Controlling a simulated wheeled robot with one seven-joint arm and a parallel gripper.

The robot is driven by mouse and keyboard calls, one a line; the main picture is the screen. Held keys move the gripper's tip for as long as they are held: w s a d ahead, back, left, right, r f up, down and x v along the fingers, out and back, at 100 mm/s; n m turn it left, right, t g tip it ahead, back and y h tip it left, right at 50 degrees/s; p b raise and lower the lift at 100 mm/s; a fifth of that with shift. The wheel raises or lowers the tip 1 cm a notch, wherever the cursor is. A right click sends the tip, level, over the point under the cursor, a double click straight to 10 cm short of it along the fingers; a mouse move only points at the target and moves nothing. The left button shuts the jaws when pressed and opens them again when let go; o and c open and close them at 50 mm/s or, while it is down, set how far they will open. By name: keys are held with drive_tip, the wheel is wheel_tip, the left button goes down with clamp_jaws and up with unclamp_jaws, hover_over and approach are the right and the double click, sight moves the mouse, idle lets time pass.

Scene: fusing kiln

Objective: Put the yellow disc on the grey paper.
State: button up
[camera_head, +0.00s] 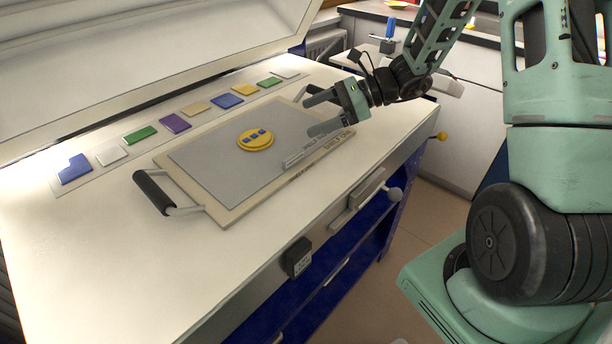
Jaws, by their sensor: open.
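The yellow disc (255,145) lies flat on the grey paper (212,165), near its middle, with small blue squares on its top. The grey paper covers most of a cream board (228,216) that has a dark handle at each end. My gripper (309,115) is open and empty. It is to the right of the disc, apart from it, over the right part of the board. Its fingers point left and hide part of the board's right end.
A strip with several coloured glass pieces (174,122) lies behind the board. The raised kiln lid (150,60) stands along the back. A small light bar (306,154) lies at the paper's front right edge. The white surface at front left is clear.

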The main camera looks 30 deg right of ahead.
drive_tip(key=s+a+n+g, duration=0.1)
drive_tip(key=a+n, duration=0.1)
drive_tip(key=a, duration=0.1)
drive_tip(key=s+a+n+g, duration=0.1)
drive_tip(key=s+a, duration=0.1)
drive_tip(key=a, duration=0.1)
drive_tip(key=s+a+r+n+g, duration=0.1)
drive_tip(key=s+a+n+g, duration=0.1)
drive_tip(key=shift+a+r+n+h, duration=0.1)
drive_tip(key=shift+a+n+h, duration=0.2)
drive_tip(key=shift+a, duration=0.1)
drive_tip(key=s+a+n+h, duration=0.5)
drive_tip(key=s+n, duration=0.6)
drive_tip(key=n, duration=0.1)
drive_tip(key=s+a+r+n+g+h, duration=0.1)
drive_tip(key=s+a+n+h, duration=0.3)
drive_tip(key=s+n, duration=0.7)
drive_tip(key=shift+s+a+r+n+g+h, duration=0.2)
drive_tip(key=shift+a+n+g+h, duration=0.15)
drive_tip(key=shift+n+h, duration=0.7)
wheel_tip(320, 180, up, 9)
drive_tip(key=p, duration=0.8)
drive_tip(key=shift+f+p, duration=0.2)
drive_tip(key=shift+p, duration=0.1)
